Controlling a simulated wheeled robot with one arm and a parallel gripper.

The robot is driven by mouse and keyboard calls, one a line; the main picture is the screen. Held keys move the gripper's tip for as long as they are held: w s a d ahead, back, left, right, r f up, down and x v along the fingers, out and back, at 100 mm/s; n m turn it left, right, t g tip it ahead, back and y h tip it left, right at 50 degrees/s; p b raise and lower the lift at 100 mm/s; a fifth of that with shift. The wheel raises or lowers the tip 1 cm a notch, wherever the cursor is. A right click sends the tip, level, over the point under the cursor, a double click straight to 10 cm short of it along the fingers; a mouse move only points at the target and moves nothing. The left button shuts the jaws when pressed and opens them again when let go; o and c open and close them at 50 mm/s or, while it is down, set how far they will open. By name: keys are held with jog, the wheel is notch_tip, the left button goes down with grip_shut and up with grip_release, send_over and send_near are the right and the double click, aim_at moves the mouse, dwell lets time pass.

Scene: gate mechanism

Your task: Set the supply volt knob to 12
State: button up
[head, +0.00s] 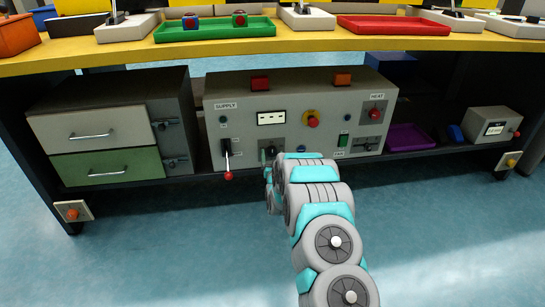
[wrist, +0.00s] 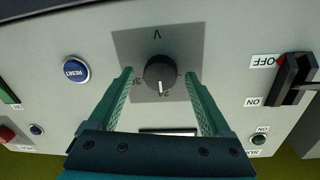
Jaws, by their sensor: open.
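The supply volt knob (wrist: 160,73) is a round dark knob on a grey square plate marked V in the wrist view. Its white pointer mark faces down in that picture, beside small numerals that I cannot read surely. My gripper (wrist: 158,76) is open, with one green finger on each side of the knob. Gaps show between the fingers and the knob, so it is not gripped. In the head view my gripper (head: 269,157) is at the lower front of the grey supply panel (head: 240,105), where my arm partly hides the knob area.
A supply lever with a red tip (head: 228,176) hangs left of the gripper; it shows as a black OFF/ON switch (wrist: 293,80) in the wrist view. A blue RESET button (wrist: 75,70) is on the other side. The table (head: 180,50) overhangs the panel.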

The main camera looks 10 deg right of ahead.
grip_shut()
dwell(0.7)
jog(key=shift+n, duration=0.4)
jog(key=n, duration=0.2)
jog(key=shift+n+p, duration=0.4)
jog(key=n, duration=0.3)
jog(key=shift+f+n, duration=0.1)
jog(key=shift+n, duration=0.3)
jog(key=n, duration=0.2)
jog(key=n+b, duration=0.1)
jog(key=n, duration=0.1)
jog(key=shift+f+t+y, duration=0.1)
jog(key=shift+t+y, duration=0.2)
jog(key=shift+n+b, duration=0.75)
jog(key=shift+n, duration=0.85)
